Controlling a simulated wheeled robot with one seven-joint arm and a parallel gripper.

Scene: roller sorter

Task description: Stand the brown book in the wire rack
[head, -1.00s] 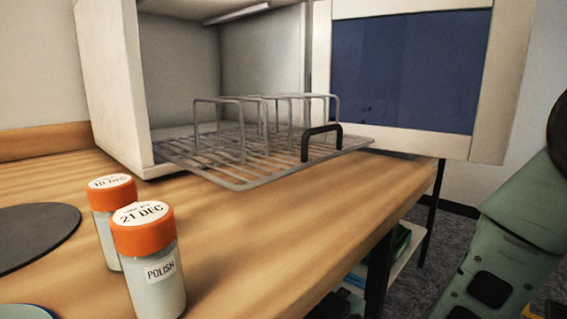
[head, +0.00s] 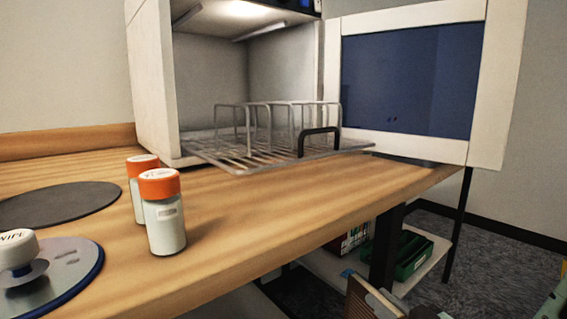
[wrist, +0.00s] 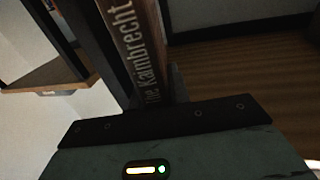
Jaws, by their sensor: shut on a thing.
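The brown book (head: 360,300) shows at the bottom edge of the head view, partly cut off, low beside the counter's front edge. In the wrist view its brown spine (wrist: 138,45) with pale lettering runs up from my gripper (wrist: 148,100). My gripper is shut on the book. The wire rack (head: 230,154) rests partly pulled out of an open white cabinet, with several upright wire loops and a black handle (head: 318,141) at its front. I see nothing standing between the loops. The book is well below the rack and apart from it.
Two orange-capped jars (head: 164,225) stand on the wooden counter (head: 270,215) front left of the rack. The cabinet door (head: 483,90) stands open at right. A green bin (head: 405,258) sits on a low shelf.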

